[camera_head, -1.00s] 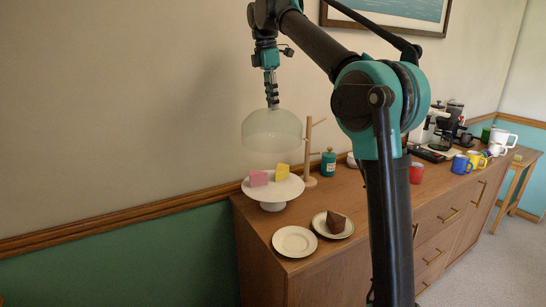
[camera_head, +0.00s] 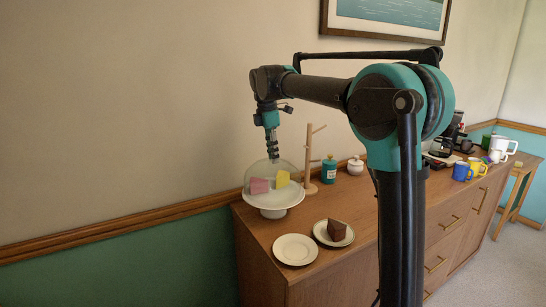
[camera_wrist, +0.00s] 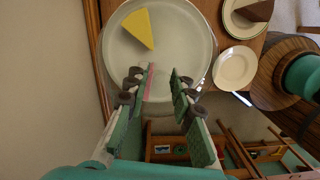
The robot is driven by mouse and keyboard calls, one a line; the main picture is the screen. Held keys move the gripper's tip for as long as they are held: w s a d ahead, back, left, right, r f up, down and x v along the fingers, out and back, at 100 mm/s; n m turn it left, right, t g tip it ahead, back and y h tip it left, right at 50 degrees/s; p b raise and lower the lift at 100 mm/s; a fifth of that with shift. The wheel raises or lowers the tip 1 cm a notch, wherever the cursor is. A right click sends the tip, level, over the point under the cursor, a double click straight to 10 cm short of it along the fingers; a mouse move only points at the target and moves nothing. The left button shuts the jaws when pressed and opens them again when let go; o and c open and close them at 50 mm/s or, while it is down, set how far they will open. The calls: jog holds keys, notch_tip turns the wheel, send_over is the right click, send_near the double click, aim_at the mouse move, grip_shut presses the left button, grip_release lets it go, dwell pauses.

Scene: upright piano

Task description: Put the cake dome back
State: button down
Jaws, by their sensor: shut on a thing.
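The clear glass cake dome (camera_head: 290,169) is over the white cake stand (camera_head: 272,209) at the left end of the sideboard. A pink cake piece (camera_head: 259,186) and a yellow cake piece (camera_head: 282,179) show through the glass. My gripper (camera_head: 273,160) points down at the dome's top and is shut on its knob, which the fingers hide. In the wrist view, the fingers (camera_wrist: 162,82) sit over the stand's round plate (camera_wrist: 190,35), with the yellow piece (camera_wrist: 138,28) beside them. The dome looks upright and about centred; I cannot tell whether its rim touches the plate.
A wooden mug tree (camera_head: 310,160) stands close right of the dome, with a teal jar (camera_head: 328,170) and a white lidded pot (camera_head: 355,165) beyond. In front are an empty plate (camera_head: 295,250) and a plate with brown cake (camera_head: 336,229). The wall is close behind.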

jog(key=shift+f, duration=0.55)
jog(key=c, duration=1.3)
grip_release()
jog(key=r, duration=0.4)
jog(key=a+r, duration=0.1)
jog(key=r, duration=0.7)
jog(key=shift+s+a+r, duration=0.1)
jog(key=shift+s+a, duration=0.1)
jog(key=shift+s, duration=0.05)
